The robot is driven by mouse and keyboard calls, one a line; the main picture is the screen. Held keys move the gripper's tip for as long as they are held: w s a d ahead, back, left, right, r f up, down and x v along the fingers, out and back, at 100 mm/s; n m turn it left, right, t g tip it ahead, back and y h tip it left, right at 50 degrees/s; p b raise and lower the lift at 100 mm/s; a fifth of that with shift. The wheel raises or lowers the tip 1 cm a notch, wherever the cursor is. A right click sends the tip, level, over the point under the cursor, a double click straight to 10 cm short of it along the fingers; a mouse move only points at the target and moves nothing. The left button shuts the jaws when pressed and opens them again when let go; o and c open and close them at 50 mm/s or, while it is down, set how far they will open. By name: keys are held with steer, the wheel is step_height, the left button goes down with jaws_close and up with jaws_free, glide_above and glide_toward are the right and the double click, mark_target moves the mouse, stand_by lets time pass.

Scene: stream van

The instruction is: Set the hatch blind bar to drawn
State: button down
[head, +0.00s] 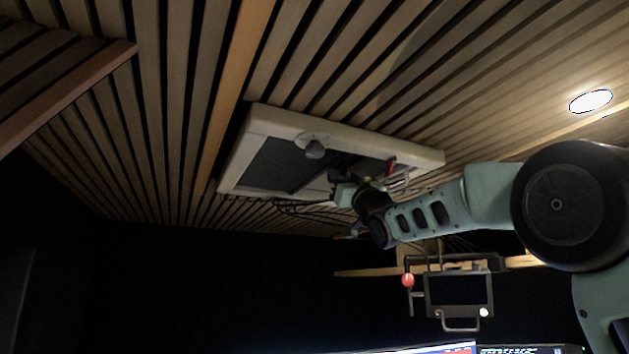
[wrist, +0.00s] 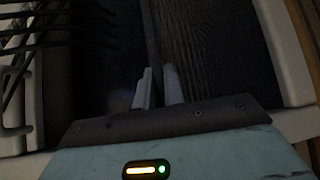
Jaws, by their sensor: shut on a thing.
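The roof hatch has a pale frame (head: 275,118) set in the slatted ceiling, and a dark grey panel (head: 280,165) fills its left part. My gripper (head: 337,176) reaches up to the middle of the hatch from the right. In the wrist view, its two pale fingers (wrist: 157,88) are shut on the thin dark blind bar (wrist: 152,40), which runs away between them. Right of the bar is a dark textured surface; left of it is a darker area.
A red-tipped part (head: 391,166) is at the right end. Dark thin rods (wrist: 60,30) show left in the wrist view. A black-framed device (head: 458,292) hangs below my arm.

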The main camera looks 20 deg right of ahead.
steer(key=shift+d, duration=2)
steer(key=c, duration=1.5)
jaws_free()
steer(key=b+v, duration=0.9)
steer(key=v, duration=0.8)
steer(key=shift+s+f+b, duration=0.1)
steer(key=shift+s+b, duration=0.1)
steer(key=shift+b, duration=0.15)
